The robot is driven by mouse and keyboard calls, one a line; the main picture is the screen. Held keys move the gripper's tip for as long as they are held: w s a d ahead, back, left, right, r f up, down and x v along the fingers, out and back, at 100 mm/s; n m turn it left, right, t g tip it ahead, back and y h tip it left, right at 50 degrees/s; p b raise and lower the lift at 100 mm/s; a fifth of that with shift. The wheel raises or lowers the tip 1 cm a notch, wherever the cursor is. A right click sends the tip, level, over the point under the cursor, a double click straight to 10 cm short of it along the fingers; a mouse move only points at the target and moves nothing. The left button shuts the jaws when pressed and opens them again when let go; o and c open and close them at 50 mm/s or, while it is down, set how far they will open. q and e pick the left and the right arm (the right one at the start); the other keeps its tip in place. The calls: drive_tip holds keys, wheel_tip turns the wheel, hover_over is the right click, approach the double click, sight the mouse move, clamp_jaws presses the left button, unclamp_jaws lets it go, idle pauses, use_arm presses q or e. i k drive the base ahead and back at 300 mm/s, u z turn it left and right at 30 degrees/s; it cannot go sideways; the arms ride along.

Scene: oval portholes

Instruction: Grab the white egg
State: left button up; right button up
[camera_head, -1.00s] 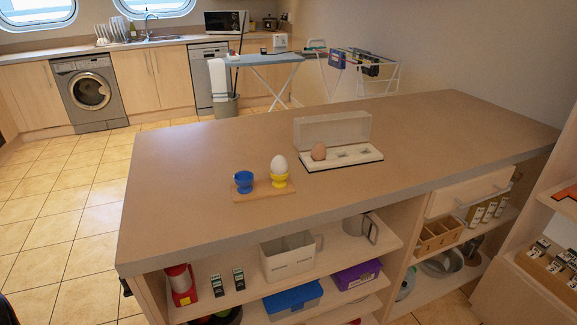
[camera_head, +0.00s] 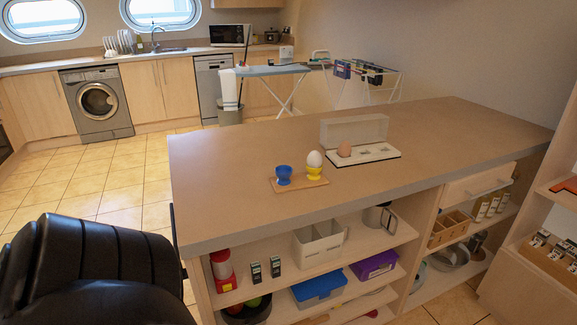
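The white egg (camera_head: 314,158) stands upright in a yellow egg cup (camera_head: 314,173) on the island counter. A blue egg cup (camera_head: 284,175), which looks empty, stands to its left. Both cups are on a small wooden board (camera_head: 299,185). A brown egg (camera_head: 345,149) sits in an open white box (camera_head: 378,152) behind and to the right. A black part of my arm shows at the lower left, well apart from the egg. Neither gripper can be seen.
The island counter (camera_head: 232,152) is clear to the left of the board and at the far right. Its front has open shelves with a white caddy (camera_head: 319,243), a blue box (camera_head: 318,288) and a purple box (camera_head: 374,265). A tiled floor lies to the left.

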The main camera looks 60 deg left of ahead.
sight(315, 159)
drive_tip(key=u, duration=3.85)
drive_tip(key=i, duration=0.1)
drive_tip(key=z, duration=2.9)
